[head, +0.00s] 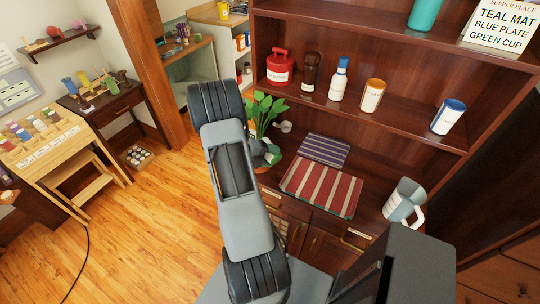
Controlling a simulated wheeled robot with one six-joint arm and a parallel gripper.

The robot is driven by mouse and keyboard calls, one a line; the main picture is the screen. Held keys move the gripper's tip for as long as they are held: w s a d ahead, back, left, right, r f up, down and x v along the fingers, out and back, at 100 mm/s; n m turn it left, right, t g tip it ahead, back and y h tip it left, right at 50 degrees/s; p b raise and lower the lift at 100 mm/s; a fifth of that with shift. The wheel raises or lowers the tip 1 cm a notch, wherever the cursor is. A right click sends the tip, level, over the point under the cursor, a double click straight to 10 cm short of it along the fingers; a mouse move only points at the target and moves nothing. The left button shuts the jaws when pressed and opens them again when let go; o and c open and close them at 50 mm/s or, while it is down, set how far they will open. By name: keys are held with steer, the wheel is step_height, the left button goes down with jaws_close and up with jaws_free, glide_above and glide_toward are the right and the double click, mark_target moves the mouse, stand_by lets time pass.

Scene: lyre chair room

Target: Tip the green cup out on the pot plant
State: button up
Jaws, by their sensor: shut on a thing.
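The pot plant (264,108) stands at the left end of the cabinet top, with green leaves. Its pot is mostly hidden behind my arm. Dark and grey parts, which look like my wrist, show in front of the plant. My gripper's fingers are hidden behind my arm, so I see neither them nor anything in them. I cannot make out a green cup near the plant. A pale grey-green mug (404,203) with a white handle stands at the right end of the cabinet top. A teal cup (425,14) stands on the upper shelf.
A striped red mat (322,188) and a striped blue mat (324,150) lie right of the plant. The shelf above holds a red canister (280,67), bottles and cups. A sign (501,26) stands at the top right.

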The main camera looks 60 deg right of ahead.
steer(key=shift+r, duration=0.1)
steer(key=shift+w+d+r+n+g+p, duration=0.15)
steer(key=shift+r+n+g+p, duration=0.3)
steer(key=shift+p, duration=0.65)
steer(key=shift+w, duration=0.1)
steer(key=shift+w+r+n+g, duration=0.2)
steer(key=shift+r+n+g, duration=0.25)
steer(key=shift+n+g, duration=0.1)
steer(key=shift+d, duration=0.1)
steer(key=shift+w+d+r+n+g, duration=0.1)
steer(key=shift+w+r+n+g, duration=0.2)
steer(key=shift+w+r+n, duration=0.15)
steer(key=shift+s, duration=0.1)
steer(key=shift+w+a+r+n+g, duration=0.25)
steer(key=shift+w+r+n+g, duration=0.1)
steer(key=shift+w+n+g, duration=0.25)
